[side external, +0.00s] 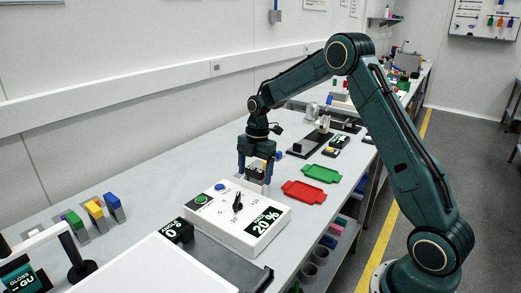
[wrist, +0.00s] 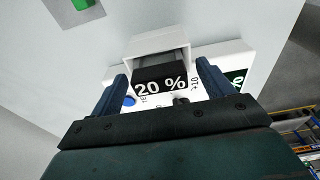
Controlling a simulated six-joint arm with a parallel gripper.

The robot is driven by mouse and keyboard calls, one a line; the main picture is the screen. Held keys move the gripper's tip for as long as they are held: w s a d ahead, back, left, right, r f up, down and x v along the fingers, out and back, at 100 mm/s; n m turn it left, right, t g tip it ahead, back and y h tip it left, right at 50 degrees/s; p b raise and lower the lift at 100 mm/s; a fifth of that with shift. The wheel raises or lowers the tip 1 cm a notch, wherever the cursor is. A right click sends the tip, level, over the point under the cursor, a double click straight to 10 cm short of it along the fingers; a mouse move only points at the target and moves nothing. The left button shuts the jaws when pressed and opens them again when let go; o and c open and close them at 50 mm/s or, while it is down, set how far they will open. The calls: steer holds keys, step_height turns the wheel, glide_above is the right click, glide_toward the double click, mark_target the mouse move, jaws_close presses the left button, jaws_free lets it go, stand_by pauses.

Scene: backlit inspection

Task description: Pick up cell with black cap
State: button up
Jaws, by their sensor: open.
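A black-topped block marked "20 %" sits in a white holder; this black cap (wrist: 160,80) shows in the wrist view between my fingers. In the side view the black cap (side external: 256,173) is just below my gripper, over the white holder (side external: 258,186). My gripper (side external: 256,168) points down with its blue fingers apart, one on each side of the cap. In the wrist view my gripper (wrist: 161,82) is open, with gaps visible beside the cap. The cell's body below the cap is hidden.
A white dial box (side external: 236,215) stands right in front of the holder. A black "0%" block (side external: 175,231) is to its left. A red tray (side external: 304,192) and a green tray (side external: 321,174) lie to the right. Blue, yellow and green blocks (side external: 95,210) stand at the left.

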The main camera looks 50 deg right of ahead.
stand_by(0.4)
steer(key=c, duration=1.4)
steer(key=shift+r, duration=0.2)
step_height(320, 180, up, 10)
steer(key=shift+f, duration=0.1)
